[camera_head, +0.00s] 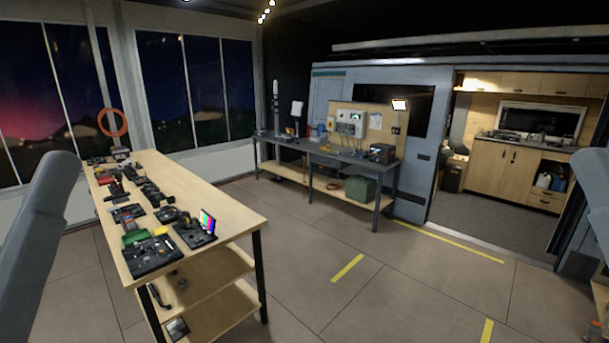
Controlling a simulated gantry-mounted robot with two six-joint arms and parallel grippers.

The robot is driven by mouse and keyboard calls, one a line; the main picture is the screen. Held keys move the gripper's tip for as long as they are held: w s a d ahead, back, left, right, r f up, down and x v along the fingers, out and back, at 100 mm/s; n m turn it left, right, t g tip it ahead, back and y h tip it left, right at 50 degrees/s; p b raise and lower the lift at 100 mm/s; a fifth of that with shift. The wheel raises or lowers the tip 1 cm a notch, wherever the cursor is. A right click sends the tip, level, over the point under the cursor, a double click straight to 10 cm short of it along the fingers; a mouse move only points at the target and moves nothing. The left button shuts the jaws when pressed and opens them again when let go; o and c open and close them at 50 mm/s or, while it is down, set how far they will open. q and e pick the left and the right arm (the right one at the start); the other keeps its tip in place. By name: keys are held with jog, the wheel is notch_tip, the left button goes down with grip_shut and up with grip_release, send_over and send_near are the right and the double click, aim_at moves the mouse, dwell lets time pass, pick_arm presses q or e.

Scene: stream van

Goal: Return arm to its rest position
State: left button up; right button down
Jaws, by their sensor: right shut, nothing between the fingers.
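My left arm's grey-blue link fills the left edge, and my left gripper is out of view.
A long wooden table (233,213) with several tools and devices stands at left. A workbench (345,162) with a green box (360,190) stands against the van (413,196). The open van door shows a kitchen cabinet (505,168). The middle floor is clear, with yellow tape strips (347,267).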

notch_tip(320, 180, up, 24)
jog(key=p, duration=2)
jog(key=shift+w, duration=0.15)
jog(key=shift+f, duration=0.1)
